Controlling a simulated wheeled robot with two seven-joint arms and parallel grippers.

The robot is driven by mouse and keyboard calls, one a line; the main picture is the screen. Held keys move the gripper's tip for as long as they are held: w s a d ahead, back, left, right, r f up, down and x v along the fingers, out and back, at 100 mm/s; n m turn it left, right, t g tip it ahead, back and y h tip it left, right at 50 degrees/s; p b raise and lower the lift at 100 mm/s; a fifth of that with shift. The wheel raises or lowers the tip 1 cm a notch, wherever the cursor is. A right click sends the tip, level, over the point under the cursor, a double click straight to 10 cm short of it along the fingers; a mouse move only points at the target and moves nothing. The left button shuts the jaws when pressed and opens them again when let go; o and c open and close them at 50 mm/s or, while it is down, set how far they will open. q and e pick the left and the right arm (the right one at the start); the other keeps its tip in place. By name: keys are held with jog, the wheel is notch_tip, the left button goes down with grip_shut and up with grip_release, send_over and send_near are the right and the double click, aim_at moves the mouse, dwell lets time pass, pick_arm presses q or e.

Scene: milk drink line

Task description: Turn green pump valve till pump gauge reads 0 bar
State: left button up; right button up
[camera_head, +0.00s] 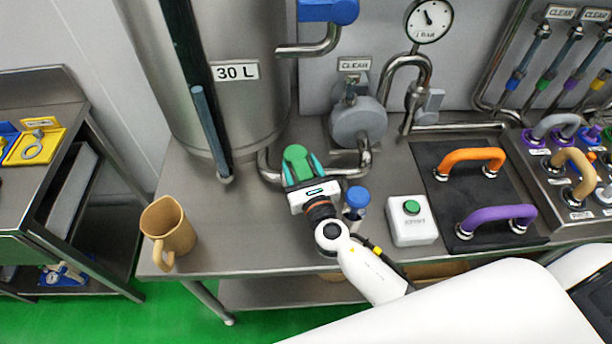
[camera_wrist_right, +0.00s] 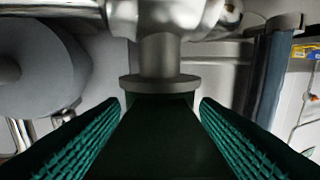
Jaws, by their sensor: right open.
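The green pump valve handle (camera_head: 296,157) sits on the pipe at the foot of the steel tank. My right gripper (camera_head: 300,170) is at it, with a teal finger on each side. In the right wrist view, the dark green handle (camera_wrist_right: 160,135) lies between the open fingers (camera_wrist_right: 161,106), below a grey metal stem. Narrow gaps show beside the handle near the fingertips. The round pump gauge (camera_head: 428,20), marked bar, is on the wall at upper right. Its needle points to the upper left; the scale numbers are too small to read. My left gripper is not in view.
A blue-topped part (camera_head: 357,198) stands close to my right gripper. A white box with a green button (camera_head: 411,207) is right of it, then orange (camera_head: 472,156) and purple (camera_head: 495,215) handles. A tan jug (camera_head: 169,228) stands at the table's left end. Bare steel lies between.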

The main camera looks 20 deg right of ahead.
jog(key=s+b, duration=0.2)
jog(key=s, duration=0.9)
jog(key=shift+s+b, duration=0.4)
jog(key=shift+a, duration=0.1)
